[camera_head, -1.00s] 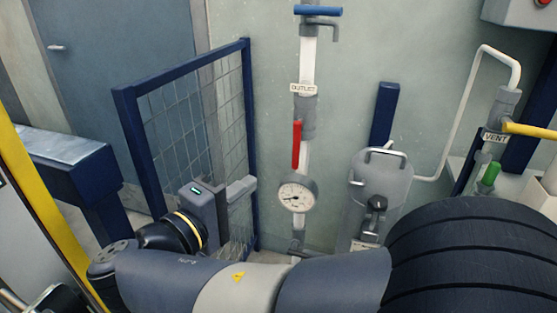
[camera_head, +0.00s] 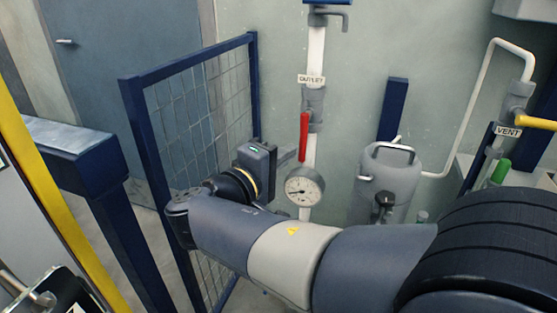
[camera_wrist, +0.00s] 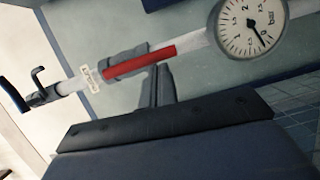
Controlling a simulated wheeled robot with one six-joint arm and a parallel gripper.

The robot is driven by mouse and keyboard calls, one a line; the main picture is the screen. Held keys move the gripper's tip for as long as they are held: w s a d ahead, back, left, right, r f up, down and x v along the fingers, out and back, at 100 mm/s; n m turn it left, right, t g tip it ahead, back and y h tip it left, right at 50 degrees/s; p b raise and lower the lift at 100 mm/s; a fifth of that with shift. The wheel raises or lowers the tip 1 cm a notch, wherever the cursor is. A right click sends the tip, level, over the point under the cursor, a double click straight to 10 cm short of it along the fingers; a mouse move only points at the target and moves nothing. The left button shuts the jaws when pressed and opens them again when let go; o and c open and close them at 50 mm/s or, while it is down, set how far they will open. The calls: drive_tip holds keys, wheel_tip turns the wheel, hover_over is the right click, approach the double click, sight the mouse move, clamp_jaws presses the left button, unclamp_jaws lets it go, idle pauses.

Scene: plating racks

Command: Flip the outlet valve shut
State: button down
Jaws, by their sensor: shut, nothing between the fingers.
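The outlet valve has a red lever (camera_head: 303,137) that hangs down along the white vertical pipe, in line with it, below the OUTLET label (camera_head: 311,80). The lever also shows in the wrist view (camera_wrist: 140,62), slanting along the pipe beside the label (camera_wrist: 90,78). My gripper (camera_head: 291,155) is shut and empty, just left of the lever's lower end in the head view. In the wrist view my gripper's fingers (camera_wrist: 162,82) point toward the lever's lower half. I cannot tell whether they touch it.
A pressure gauge (camera_head: 305,187) sits on the pipe just below the lever. A blue mesh fence panel (camera_head: 195,120) stands at the left. A grey tank (camera_head: 386,182) stands right of the pipe. A VENT pipe with a yellow handle (camera_head: 530,121) is farther right.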

drive_tip(key=shift+s+d+f+n, duration=0.1)
drive_tip(key=shift+d+n, duration=0.2)
drive_tip(key=shift+n, duration=0.3)
idle(0.3)
drive_tip(key=s+d+r+n+t+y+p, duration=0.1)
drive_tip(key=d+r+n+t+p, duration=0.1)
drive_tip(key=n+p, duration=0.3)
drive_tip(key=s+d+r+n+t+y+p, duration=0.1)
drive_tip(key=d+n+t+p, duration=0.3)
drive_tip(key=n, duration=0.9)
drive_tip(key=shift+s+d+r+n+y+p, duration=0.45)
drive_tip(key=shift+d+p, duration=0.2)
drive_tip(key=shift+p, duration=0.6)
drive_tip(key=shift+w+d, duration=0.1)
